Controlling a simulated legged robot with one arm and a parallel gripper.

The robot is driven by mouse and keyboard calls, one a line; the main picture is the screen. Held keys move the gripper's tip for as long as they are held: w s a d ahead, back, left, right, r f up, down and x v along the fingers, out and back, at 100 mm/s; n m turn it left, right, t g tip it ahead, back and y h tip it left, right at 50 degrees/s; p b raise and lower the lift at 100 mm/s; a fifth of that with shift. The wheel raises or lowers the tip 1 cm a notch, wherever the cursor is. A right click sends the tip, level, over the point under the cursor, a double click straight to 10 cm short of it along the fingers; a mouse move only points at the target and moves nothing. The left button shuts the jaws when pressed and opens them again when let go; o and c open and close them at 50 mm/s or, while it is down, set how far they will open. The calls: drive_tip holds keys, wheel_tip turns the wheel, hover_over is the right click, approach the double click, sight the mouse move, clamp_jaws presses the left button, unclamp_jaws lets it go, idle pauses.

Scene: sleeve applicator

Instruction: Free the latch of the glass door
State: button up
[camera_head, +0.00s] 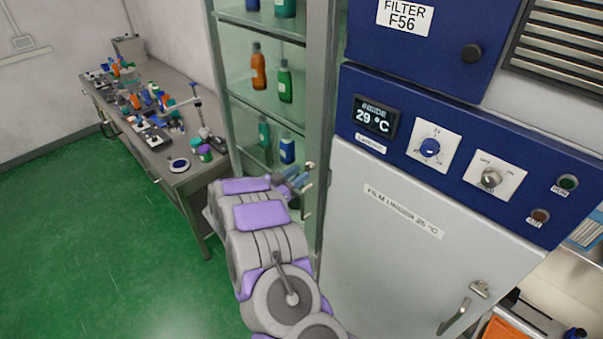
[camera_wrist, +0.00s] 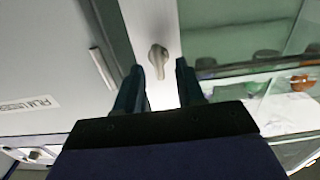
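The glass door (camera_head: 262,125) is the tall pane in a grey frame at the centre of the head view, with shelves behind it. Its latch (camera_wrist: 158,60) is a small grey turn-piece on the pale frame in the wrist view. It also shows small near my gripper in the head view (camera_head: 310,166). My gripper (camera_wrist: 159,68) is open, with one dark finger on each side of the latch in the picture. The fingers look empty; I cannot tell whether they touch the latch. In the head view my gripper (camera_head: 293,181) is up against the door's frame edge.
A white dryer cabinet (camera_head: 400,255) with a blue control panel (camera_head: 460,165) stands close on the right. Bottles (camera_head: 284,85) stand on the shelves. A cluttered bench (camera_head: 165,165) is at left. The green floor (camera_head: 90,240) is clear.

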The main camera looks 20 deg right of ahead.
drive_tip(key=b+v, duration=0.2)
drive_tip(key=v, duration=1.3)
